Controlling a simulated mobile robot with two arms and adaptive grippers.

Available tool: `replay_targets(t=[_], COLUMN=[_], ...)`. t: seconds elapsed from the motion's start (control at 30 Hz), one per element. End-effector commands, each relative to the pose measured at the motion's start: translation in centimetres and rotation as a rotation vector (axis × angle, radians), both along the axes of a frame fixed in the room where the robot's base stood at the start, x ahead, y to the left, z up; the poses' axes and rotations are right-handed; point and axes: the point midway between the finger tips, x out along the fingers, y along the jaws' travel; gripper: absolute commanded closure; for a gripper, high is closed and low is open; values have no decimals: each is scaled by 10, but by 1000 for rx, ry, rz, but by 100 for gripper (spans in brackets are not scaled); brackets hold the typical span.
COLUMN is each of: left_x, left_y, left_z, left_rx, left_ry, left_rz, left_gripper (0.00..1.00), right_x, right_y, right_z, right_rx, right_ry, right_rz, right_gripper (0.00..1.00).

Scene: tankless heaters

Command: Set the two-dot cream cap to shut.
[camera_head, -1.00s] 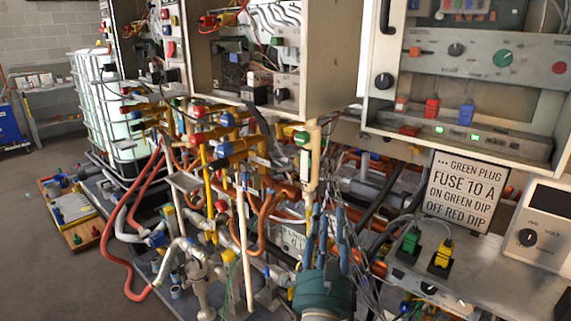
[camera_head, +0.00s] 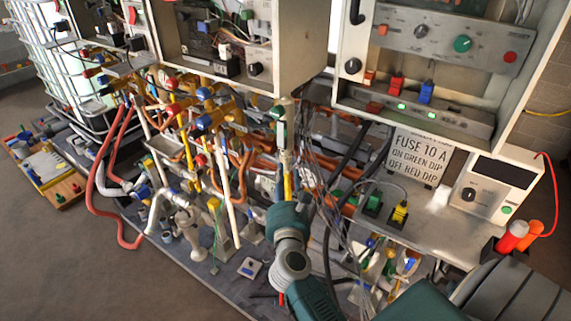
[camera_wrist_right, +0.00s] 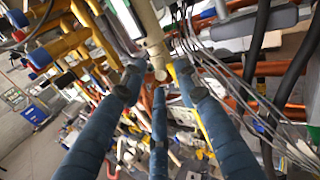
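A cream upright pipe (camera_head: 286,140) with a green fitting (camera_head: 278,114) stands below the middle cabinet in the head view. In the right wrist view the cream pipe (camera_wrist_right: 146,32) comes down from the top and ends in a small rounded cream end (camera_wrist_right: 161,75). I cannot make out two dots on any cream cap, so I cannot tell which part is the named one. My right gripper (camera_head: 287,197) is below the pipe in the head view. In the wrist view its blue fingers (camera_wrist_right: 160,88) are spread, with nothing held, around the line of the pipe end. My left gripper is not in view.
Orange and yellow pipes with red and blue caps (camera_head: 205,122) crowd the left side. Loose grey wires (camera_head: 322,205) hang just right of my right gripper. A sign (camera_head: 418,158), yellow and green plugs and a meter box (camera_head: 492,187) stand at right. Open floor lies left.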

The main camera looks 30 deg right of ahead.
Motion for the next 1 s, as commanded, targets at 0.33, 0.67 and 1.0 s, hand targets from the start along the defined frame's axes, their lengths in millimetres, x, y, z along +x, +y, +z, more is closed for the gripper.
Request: replay_targets(t=[0.33,0.67,1.0], left_x=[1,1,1], left_y=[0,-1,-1], left_z=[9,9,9], left_rx=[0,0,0], left_ry=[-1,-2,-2], left_rz=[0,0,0], left_gripper=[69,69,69], right_x=[32,33,33], right_y=[-21,-21,-21], right_z=[1,0,0], right_rx=[-1,-1,-1], right_ry=[0,0,0], right_rz=[-1,-1,-1], right_gripper=[69,79,100])
